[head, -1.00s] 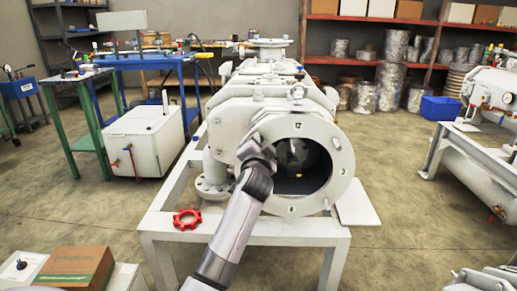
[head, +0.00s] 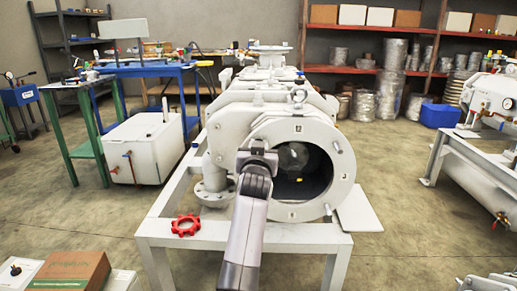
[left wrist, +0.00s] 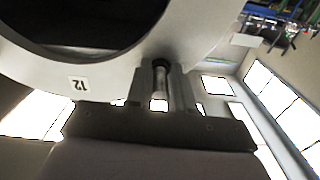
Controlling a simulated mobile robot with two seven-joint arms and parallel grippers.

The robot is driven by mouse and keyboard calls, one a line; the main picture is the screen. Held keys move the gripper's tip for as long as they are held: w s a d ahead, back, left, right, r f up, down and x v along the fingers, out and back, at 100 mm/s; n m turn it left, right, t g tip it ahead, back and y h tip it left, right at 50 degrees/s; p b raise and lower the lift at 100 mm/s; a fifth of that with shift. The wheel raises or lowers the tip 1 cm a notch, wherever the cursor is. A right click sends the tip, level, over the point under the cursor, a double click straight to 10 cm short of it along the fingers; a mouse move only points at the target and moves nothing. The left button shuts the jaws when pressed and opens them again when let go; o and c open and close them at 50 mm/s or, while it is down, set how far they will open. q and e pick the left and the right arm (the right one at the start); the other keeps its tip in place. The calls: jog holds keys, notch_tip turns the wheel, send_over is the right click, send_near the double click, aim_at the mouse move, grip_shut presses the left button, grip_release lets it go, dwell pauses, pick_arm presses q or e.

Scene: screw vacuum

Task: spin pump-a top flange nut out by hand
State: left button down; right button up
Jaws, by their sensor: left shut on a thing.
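Pump-a (head: 265,110) is a large pale machine with a round front flange (head: 344,175) around a dark opening. My left gripper (head: 257,148) is at the flange's upper left, beside the "12" mark. In the left wrist view its two fingers (left wrist: 160,85) are shut around a small bright cylindrical part, with a dark ring at the tips against the flange face. I take this part as the top flange nut (left wrist: 159,102) on its stud; the fingers partly hide it. Two other studs (head: 337,146) stick out on the flange's right side. My right gripper is not in view.
A red toothed ring (head: 186,226) lies on the pale stand (head: 225,236), left of the arm. A cardboard box (head: 72,270) is at the lower left. Another machine (head: 495,105) stands at the right.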

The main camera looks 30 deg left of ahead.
pick_arm(q)
jog(key=shift+r+n, duration=0.25)
jog(key=shift+n, duration=0.15)
jog(key=c, duration=1)
grip_release()
jog(key=shift+c, duration=0.2)
jog(key=shift+o, duration=0.3)
jog(key=shift+f, duration=0.15)
